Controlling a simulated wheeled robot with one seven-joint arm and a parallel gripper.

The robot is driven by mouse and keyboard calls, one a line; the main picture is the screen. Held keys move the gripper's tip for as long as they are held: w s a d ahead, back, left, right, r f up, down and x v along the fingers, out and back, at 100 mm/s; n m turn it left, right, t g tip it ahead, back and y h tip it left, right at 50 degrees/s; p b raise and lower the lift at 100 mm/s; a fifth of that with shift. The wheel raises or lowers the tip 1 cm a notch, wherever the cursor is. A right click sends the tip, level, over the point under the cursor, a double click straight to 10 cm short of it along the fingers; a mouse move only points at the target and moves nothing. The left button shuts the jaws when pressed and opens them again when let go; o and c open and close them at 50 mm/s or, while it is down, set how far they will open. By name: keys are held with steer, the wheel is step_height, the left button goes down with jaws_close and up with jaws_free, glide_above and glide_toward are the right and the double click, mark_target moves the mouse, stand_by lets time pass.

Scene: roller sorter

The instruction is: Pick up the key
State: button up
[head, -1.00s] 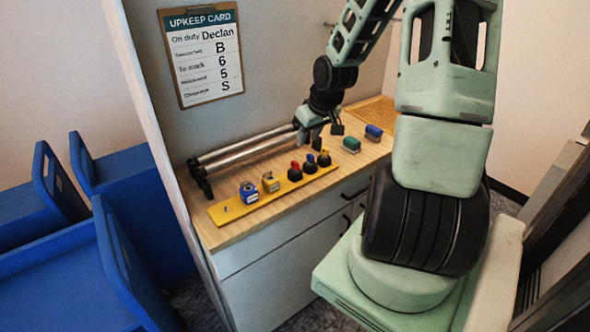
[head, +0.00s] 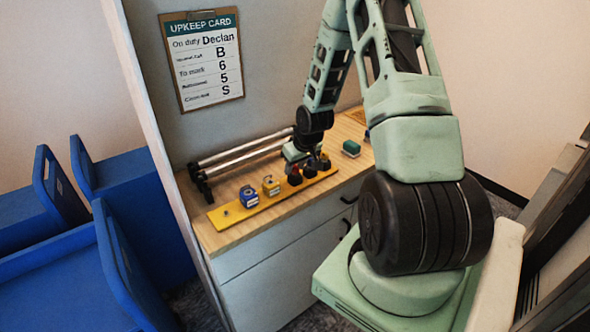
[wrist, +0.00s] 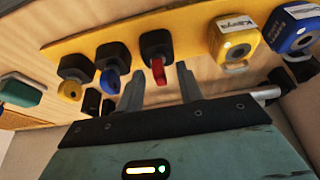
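Several keys stand in black holders on a yellow strip. The red key (wrist: 158,70) points toward my gripper (wrist: 160,88) in the wrist view and shows between its two fingers, which are apart and appear empty. A blue key (wrist: 110,82) and a yellow key (wrist: 70,90) stand in the holders to its left. In the head view my gripper (head: 299,155) is low over the counter, just behind the black holders (head: 295,177); its fingertips are hard to make out there. Contact with the red key cannot be told.
A yellow block (head: 271,187) and a blue block (head: 249,196) share the yellow strip (head: 228,214) at left. A roller rack (head: 235,155) lies behind, close to my gripper. A green stamp (head: 351,148) stands at right. The counter front (head: 212,236) is bare.

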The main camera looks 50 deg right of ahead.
steer(key=shift+w+f, duration=0.15)
steer(key=shift+f, duration=0.1)
jaws_close()
step_height(320, 180, up, 10)
steer(key=shift+f+b, duration=0.15)
steer(key=shift+b, duration=0.2)
step_height(320, 180, up, 5)
steer(key=p, duration=0.5)
glide_above(295, 166)
steer(key=shift+f, duration=0.1)
steer(key=shift+w+b, duration=0.1)
steer(key=shift+b, duration=0.2)
